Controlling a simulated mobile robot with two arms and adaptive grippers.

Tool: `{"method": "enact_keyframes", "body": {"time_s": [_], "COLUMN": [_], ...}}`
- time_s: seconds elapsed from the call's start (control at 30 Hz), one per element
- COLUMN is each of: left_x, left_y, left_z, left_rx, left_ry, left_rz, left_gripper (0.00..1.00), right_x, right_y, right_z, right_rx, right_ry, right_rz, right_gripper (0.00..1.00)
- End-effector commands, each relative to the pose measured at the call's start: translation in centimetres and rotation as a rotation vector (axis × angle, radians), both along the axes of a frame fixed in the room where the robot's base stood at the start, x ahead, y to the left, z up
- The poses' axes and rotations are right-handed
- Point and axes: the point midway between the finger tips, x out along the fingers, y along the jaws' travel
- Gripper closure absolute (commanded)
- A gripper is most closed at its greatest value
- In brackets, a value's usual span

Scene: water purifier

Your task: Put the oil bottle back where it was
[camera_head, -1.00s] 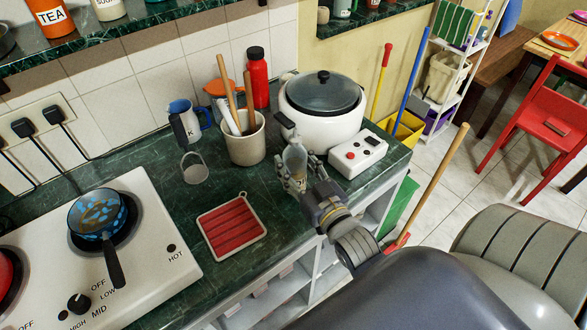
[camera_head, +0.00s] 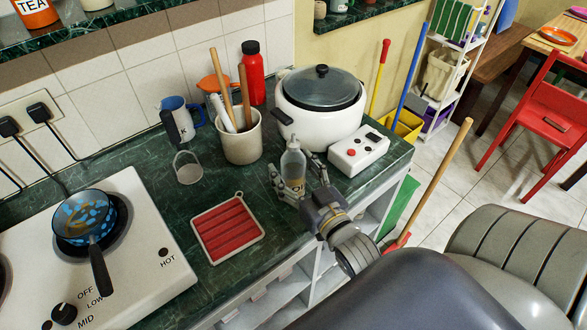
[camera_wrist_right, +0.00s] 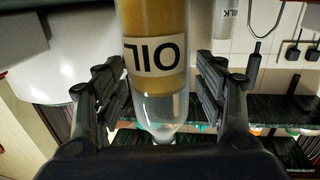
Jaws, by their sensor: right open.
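The oil bottle (camera_head: 292,167) is clear with yellowish oil and a pale label. It appears to stand upright on the green counter (camera_head: 225,276), in front of the white cooker. My right gripper (camera_head: 294,174) is open around it, one finger on each side. In the right wrist view the bottle (camera_wrist_right: 154,60) appears upside down with its OIL label between the spread fingers (camera_wrist_right: 160,82), with a gap visible on both sides. The bottle's base is partly hidden by my gripper in the head view. My left gripper is not in view.
The white cooker (camera_head: 316,126) stands behind the bottle, and a control box (camera_head: 358,153) to its right. A utensil pot (camera_head: 242,145), a small strainer (camera_head: 188,173) and a red trivet (camera_head: 227,228) are to the left. The stove (camera_head: 140,262) is further left.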

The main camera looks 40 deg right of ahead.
Motion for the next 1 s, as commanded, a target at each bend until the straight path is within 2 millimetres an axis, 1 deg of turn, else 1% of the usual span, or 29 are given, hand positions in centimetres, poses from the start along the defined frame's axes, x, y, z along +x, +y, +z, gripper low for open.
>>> {"method": "enact_keyframes", "body": {"time_s": [0.17,0.27,0.37,0.7,0.83,1.0], "left_x": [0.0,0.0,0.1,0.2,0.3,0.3], "left_y": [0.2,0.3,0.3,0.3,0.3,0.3], "left_z": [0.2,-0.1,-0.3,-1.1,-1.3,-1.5], "left_rx": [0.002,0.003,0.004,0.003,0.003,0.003], "left_ry": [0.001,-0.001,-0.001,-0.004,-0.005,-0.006], "left_rz": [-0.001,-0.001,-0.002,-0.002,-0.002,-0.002], "left_gripper": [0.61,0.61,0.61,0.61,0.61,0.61], "right_x": [0.0,-0.8,-2.3,-8.4,-10.2,-11.5], "right_y": [0.0,0.1,0.2,0.7,0.8,0.9], "right_z": [0.4,0.2,0.1,0.1,0.1,0.3], "right_rx": [0.0,0.0,0.0,-0.001,-0.001,-0.001], "right_ry": [-0.001,0.003,0.005,0.005,0.004,0.001], "right_rz": [0.0,0.0,0.0,-0.001,-0.001,-0.001], "right_gripper": [0.36,0.36,0.36,0.36,0.36,0.36]}}
